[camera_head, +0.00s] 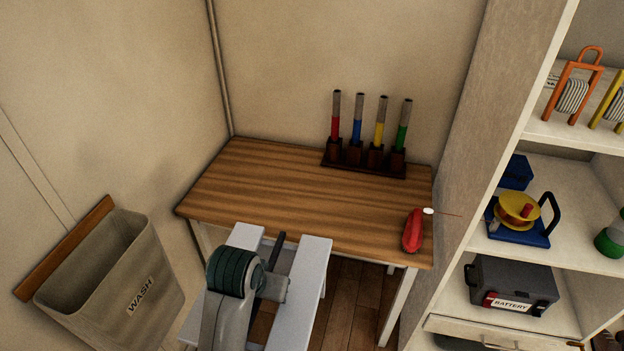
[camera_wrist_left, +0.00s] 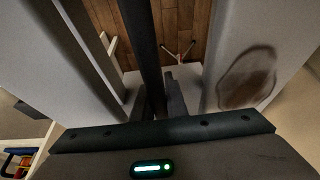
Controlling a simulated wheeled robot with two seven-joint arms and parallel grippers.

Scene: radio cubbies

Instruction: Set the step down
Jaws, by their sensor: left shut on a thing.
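The step (camera_head: 312,268) is pale grey, with two flat boards side by side and a dark bar (camera_head: 279,243) running between them. My left gripper (camera_head: 274,282) is shut on the dark bar. In the left wrist view the fingers (camera_wrist_left: 158,95) close around the bar, and the step's grey boards (camera_wrist_left: 225,70) lie on both sides; one has a brown oval stain. In the head view the step overlaps the front edge of the wooden table (camera_head: 260,190). Its feet are hidden, and I cannot tell whether it touches the floor. My right gripper is not in view.
A red object with a white tip (camera_head: 412,230) lies at the table's right front. A rack with several coloured handles (camera_head: 365,165) stands at the back. A WASH bag (camera_head: 110,285) hangs left, a loaded shelf (camera_head: 480,240) stands right. Wooden floor (camera_head: 355,300) shows below the table.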

